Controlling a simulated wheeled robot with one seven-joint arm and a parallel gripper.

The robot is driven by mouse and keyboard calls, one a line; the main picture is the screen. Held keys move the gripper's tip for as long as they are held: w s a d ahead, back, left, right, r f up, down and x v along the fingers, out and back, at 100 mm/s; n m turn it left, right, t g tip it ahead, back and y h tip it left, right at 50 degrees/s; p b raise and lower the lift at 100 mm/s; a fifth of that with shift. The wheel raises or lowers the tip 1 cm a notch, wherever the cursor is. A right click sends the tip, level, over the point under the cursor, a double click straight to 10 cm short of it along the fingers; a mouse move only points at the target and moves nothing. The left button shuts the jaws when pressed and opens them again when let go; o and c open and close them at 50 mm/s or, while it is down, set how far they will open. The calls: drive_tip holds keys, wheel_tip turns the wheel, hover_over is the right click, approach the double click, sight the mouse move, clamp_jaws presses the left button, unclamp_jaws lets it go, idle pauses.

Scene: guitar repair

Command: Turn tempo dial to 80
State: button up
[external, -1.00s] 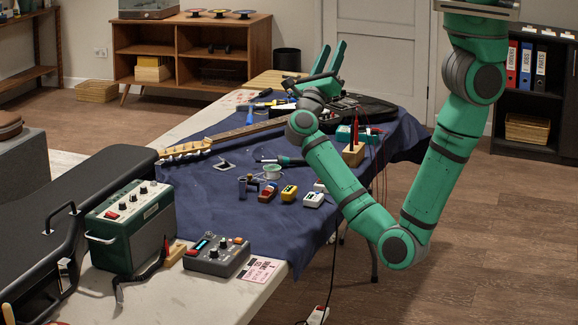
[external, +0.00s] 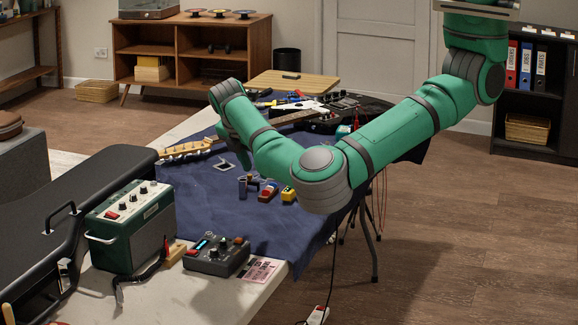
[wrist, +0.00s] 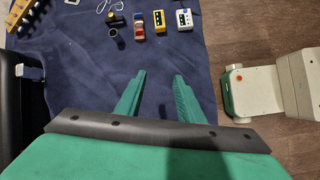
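A dark grey control box (external: 212,262) with a lit blue display (external: 202,244) and several knobs sits at the near end of the table. I cannot read the dial markings or tell which knob is the tempo dial. The box does not show in the wrist view. My gripper (external: 242,160) hangs over the cloth, pointing down, well behind the box and apart from it. In the wrist view my gripper (wrist: 165,80) has its two fingers spread with nothing between them, only blue cloth below.
A green amplifier (external: 130,230) stands left of the box, beside a black case (external: 70,200). A printed card (external: 260,270) lies to its right. Red (wrist: 138,27) and yellow (wrist: 157,44) pedals and a white one (wrist: 184,20) lie on the blue cloth (external: 200,200).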

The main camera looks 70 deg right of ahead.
drive_tip(key=w+a+f+y, duration=0.1)
drive_tip(key=a+y, duration=0.3)
drive_tip(key=a, duration=0.8)
drive_tip(key=y, duration=0.2)
approach(214, 250)
drive_tip(key=f, duration=0.8)
drive_tip(key=shift+d, duration=0.25)
drive_tip(key=shift+c, duration=0.4)
clamp_jaws()
